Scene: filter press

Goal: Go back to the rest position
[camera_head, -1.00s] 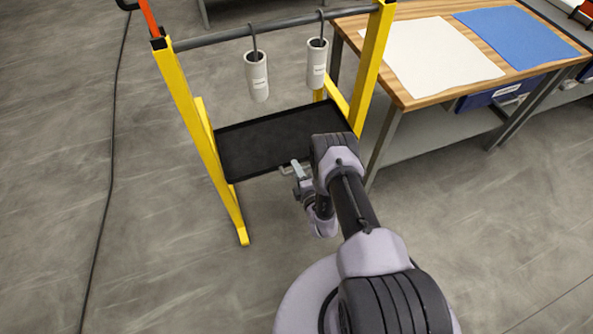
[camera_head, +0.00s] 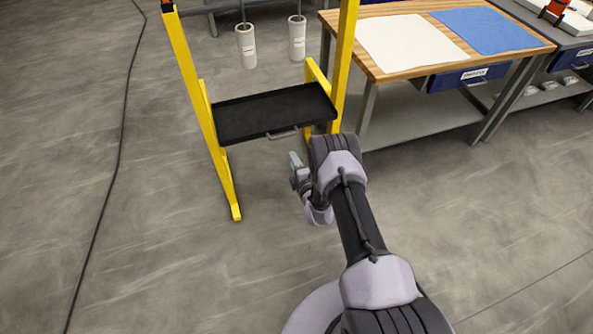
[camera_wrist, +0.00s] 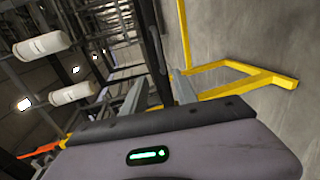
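My gripper (camera_head: 296,165) is in front of and below the yellow rack, beside my folded arm in the head view. The gripper appears apart from the handle. My arm hides part of the area beside the gripper.
A wooden workbench (camera_head: 385,72) with a white sheet (camera_head: 410,42) and a blue sheet (camera_head: 488,31) stands to the right. A black cable (camera_head: 121,140) lies on the floor at left. Floor around the rack's front is clear.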

